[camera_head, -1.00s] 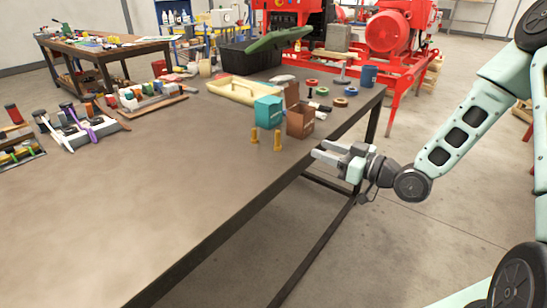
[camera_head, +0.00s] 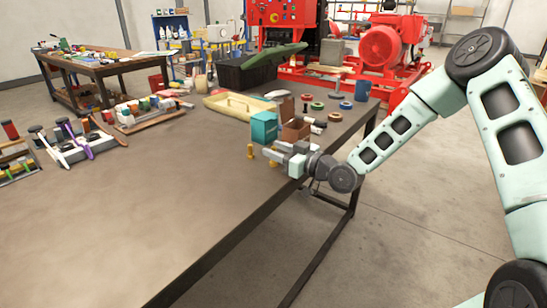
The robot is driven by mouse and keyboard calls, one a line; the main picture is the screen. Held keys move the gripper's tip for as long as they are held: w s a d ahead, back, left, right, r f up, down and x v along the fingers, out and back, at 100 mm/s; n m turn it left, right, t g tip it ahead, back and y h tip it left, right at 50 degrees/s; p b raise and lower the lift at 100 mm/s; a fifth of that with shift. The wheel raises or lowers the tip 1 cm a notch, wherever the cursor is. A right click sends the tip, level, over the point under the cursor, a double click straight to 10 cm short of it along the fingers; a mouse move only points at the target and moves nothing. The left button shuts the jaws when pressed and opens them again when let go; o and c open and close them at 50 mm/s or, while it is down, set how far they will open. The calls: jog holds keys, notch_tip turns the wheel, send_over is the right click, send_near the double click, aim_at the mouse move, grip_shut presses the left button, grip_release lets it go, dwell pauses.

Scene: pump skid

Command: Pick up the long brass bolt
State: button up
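Two brass-yellow bolts stand upright on the table near its right edge, in front of the small boxes. The left bolt (camera_head: 250,152) is in clear view. The right bolt (camera_head: 273,162), which looked a little taller in the earlier frame, is now mostly hidden by my gripper; only a bit of yellow shows. My gripper (camera_head: 269,149) reaches in level from the right, with its fingers pointing left. Its two fingers look spread apart, at the right bolt. I cannot tell whether they touch it.
A teal box (camera_head: 264,127) and an open brown box (camera_head: 295,131) stand just behind my gripper. Tape rolls, a blue mug (camera_head: 362,91) and a cream tray (camera_head: 236,104) lie farther back. The table's (camera_head: 130,220) front left is bare.

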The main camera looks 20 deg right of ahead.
jog(key=shift+x, duration=1.6)
grip_shut()
jog(key=shift+r, duration=0.1)
